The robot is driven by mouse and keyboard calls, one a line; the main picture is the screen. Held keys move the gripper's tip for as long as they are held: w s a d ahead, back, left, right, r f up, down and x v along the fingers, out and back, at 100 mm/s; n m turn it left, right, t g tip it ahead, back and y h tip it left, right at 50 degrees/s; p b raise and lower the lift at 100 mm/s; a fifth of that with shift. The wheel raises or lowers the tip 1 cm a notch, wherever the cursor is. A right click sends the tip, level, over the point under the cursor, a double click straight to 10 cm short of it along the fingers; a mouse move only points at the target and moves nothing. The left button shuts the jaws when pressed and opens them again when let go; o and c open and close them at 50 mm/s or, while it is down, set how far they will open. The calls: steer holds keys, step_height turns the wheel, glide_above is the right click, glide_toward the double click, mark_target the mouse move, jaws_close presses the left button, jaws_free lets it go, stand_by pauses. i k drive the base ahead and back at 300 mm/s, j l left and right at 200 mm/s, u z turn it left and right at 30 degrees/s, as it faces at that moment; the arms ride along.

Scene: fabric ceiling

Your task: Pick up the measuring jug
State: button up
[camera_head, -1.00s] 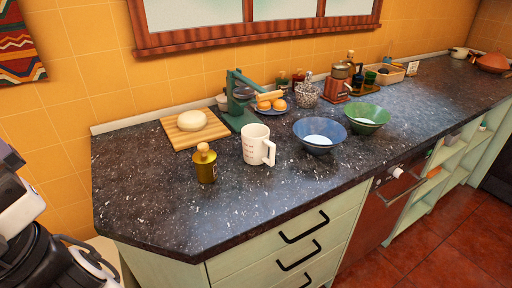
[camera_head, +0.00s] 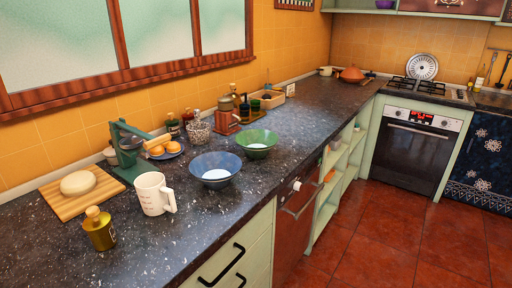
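The measuring jug (camera_head: 150,195) is white with printed markings and a handle on its right side. It stands upright on the dark speckled counter (camera_head: 200,245), between a brass bottle with a round stopper (camera_head: 99,229) and a blue bowl (camera_head: 215,170). A green press-like stand (camera_head: 128,158) is close behind it. My gripper is not in view.
A wooden board with a round pale dough or cheese (camera_head: 78,183) lies left of the jug. A plate of orange-brown buns (camera_head: 166,149) and a green bowl (camera_head: 257,143) are behind and right. The counter front is clear. Open red-tiled floor (camera_head: 400,240) lies right.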

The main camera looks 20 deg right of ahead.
mark_target(158, 196)
steer(key=i+l+u, duration=0.1)
steer(key=u, duration=0.2)
steer(key=i+l+u, duration=0.1)
steer(key=i, duration=0.65)
